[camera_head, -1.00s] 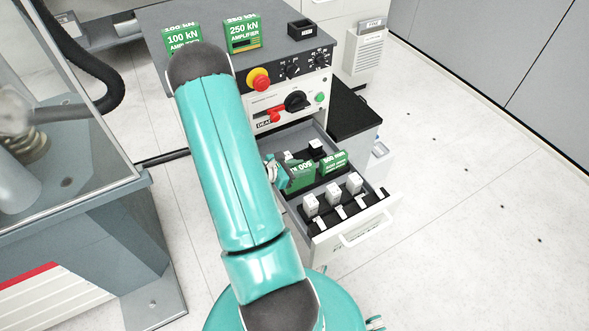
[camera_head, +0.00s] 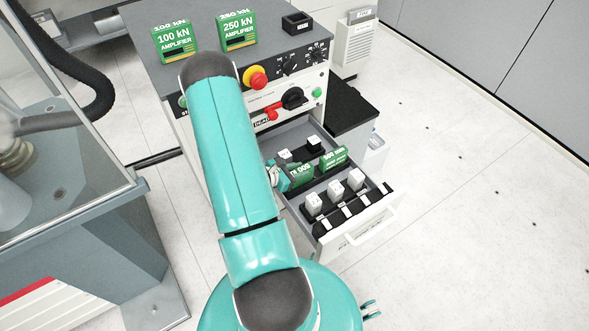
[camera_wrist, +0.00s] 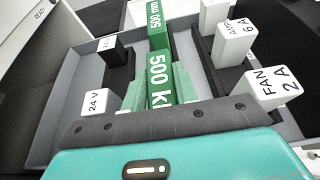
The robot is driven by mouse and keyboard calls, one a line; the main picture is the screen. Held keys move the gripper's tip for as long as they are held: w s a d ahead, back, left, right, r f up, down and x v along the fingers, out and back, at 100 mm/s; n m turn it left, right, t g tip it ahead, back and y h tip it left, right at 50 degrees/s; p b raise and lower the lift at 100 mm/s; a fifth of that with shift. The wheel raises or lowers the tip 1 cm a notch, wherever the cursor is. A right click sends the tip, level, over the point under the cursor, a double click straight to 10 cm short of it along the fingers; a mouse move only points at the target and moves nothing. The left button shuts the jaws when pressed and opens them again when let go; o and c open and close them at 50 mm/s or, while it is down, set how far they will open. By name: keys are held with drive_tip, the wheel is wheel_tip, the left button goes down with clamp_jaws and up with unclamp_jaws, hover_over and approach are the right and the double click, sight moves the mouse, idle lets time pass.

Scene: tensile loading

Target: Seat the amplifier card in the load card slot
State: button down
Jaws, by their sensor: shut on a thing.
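The green 500 kN amplifier card (camera_wrist: 158,80) stands in the open drawer, with my gripper (camera_wrist: 158,92) shut on it. In the head view the card (camera_head: 300,174) shows just right of my gripper (camera_head: 284,179), partly hidden by it. Its lower edge is hidden, so I cannot tell whether it is clear of the drawer floor. The small black load slot (camera_head: 297,22) is on top of the console at the back, apart from my gripper; nothing shows in it.
Green 100 kN (camera_head: 174,42) and 250 kN (camera_head: 238,32) cards stand on the console top. Another green card (camera_head: 334,158) stands close behind the held one. White blocks (camera_head: 335,190) and the drawer's walls (camera_head: 352,236) are close by. A red-and-yellow knob (camera_head: 255,78) protrudes from the console front.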

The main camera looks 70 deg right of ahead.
drive_tip(key=shift+a+f, duration=0.1)
drive_tip(key=shift+f, duration=0.05)
drive_tip(key=shift+s, duration=0.2)
drive_tip(key=c, duration=1.3)
unclamp_jaws()
drive_tip(key=shift+w, duration=0.15)
drive_tip(key=shift+o, duration=1.1)
drive_tip(key=v, duration=1.2)
